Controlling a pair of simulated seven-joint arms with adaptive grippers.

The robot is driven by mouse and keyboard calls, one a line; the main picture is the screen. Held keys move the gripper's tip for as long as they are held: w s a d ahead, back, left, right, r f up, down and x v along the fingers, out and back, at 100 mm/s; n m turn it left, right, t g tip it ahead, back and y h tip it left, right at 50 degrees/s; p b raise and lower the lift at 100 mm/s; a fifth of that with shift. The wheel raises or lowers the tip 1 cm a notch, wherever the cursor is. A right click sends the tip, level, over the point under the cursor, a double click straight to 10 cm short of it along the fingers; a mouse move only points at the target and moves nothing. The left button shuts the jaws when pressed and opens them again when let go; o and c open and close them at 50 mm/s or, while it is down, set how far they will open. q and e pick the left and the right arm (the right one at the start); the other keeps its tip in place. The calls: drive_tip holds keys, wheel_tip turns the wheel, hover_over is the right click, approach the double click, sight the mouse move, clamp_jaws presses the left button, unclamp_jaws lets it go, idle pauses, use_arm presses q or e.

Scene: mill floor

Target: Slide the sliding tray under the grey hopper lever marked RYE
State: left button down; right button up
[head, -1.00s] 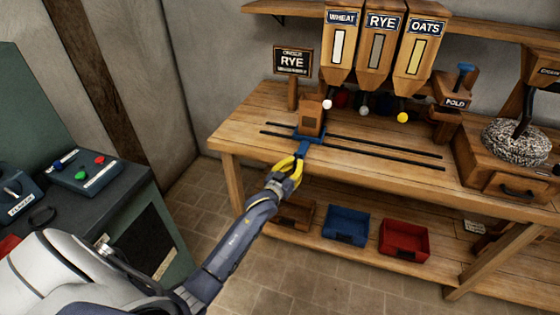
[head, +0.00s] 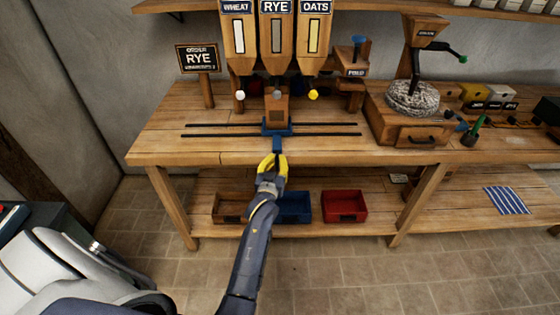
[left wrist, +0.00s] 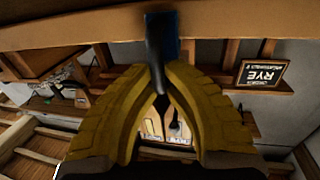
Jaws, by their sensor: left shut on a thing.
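The sliding tray (head: 268,130) is blue and carries a small wooden box (head: 276,112). It sits on two dark rails on the bench, directly in front of and in line with the RYE hopper (head: 275,38). The grey RYE lever knob (head: 277,95) shows just above the box. My right gripper is not in view.
WHEAT (head: 238,38) and OATS (head: 313,38) hoppers flank RYE, with white (head: 240,95) and yellow (head: 313,95) knobs. An order sign (head: 198,58) reads RYE. A mill (head: 408,115) stands right. The rails are clear on both sides of the tray. Bins sit on the lower shelf.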

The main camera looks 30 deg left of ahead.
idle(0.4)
use_arm(q)
drive_tip(key=c, duration=1.4)
unclamp_jaws()
drive_tip(key=shift+c, duration=0.2)
drive_tip(key=v, duration=0.7)
drive_tip(key=shift+s, duration=0.2)
drive_tip(key=shift+d, duration=0.15)
